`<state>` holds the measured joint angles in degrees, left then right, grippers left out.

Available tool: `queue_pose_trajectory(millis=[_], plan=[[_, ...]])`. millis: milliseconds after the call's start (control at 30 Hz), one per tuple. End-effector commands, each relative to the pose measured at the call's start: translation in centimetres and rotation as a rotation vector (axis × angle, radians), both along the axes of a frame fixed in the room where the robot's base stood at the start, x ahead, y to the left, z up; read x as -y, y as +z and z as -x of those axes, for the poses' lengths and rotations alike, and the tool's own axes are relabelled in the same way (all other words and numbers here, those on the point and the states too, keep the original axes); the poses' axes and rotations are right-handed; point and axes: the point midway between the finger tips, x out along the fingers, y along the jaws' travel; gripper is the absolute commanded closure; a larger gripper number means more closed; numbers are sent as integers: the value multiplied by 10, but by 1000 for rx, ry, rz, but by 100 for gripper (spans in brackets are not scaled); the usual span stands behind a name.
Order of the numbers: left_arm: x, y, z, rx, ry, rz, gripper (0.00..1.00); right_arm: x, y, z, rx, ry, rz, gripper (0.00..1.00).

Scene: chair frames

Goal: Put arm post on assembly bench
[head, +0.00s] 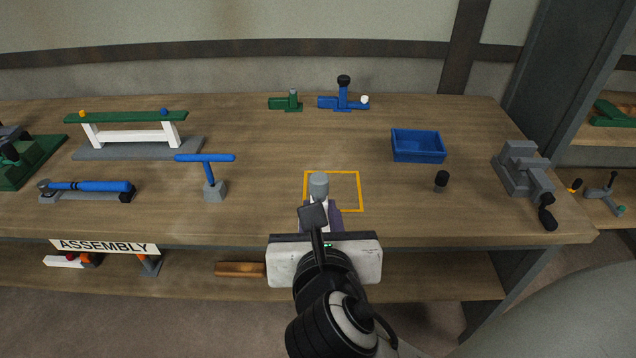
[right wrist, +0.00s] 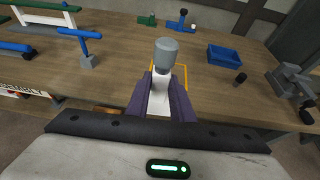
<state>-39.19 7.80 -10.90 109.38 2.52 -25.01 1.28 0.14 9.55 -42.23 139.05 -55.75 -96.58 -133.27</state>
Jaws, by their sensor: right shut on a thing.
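The arm post (head: 319,184) is white with a rounded grey top. My right gripper (head: 320,215) is shut on it near the bench's front edge. In the right wrist view the grey top of the post (right wrist: 166,55) sticks out past the purple fingers (right wrist: 162,92), with its white shaft between them. The assembly bench (head: 260,140) has a wooden top and an "ASSEMBLY" sign (head: 105,246) on its front. The post overlaps an orange square outline (head: 361,190) on the bench. I cannot tell whether its base touches the top. My left gripper is not in view.
A grey stand with a blue T-bar (head: 214,188) stands left of the square. A blue tray (head: 418,146), a black-topped peg (head: 441,181) and a grey vise (head: 522,168) are at right. Green and blue parts stand behind. The bench centre is clear.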

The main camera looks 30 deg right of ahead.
Motion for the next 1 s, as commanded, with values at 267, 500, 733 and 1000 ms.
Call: queue_pose_trajectory(millis=[267, 500, 733, 1000], plan=[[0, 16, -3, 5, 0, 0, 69, 26, 6, -74, 2, -13, 1, 100], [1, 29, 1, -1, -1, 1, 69, 76, 1, -152, 0, -30, 0, 100], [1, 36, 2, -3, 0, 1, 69, 113, -7, -192, 1, -44, -1, 100], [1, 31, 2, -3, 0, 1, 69, 123, -41, -201, -3, -47, -3, 100]])
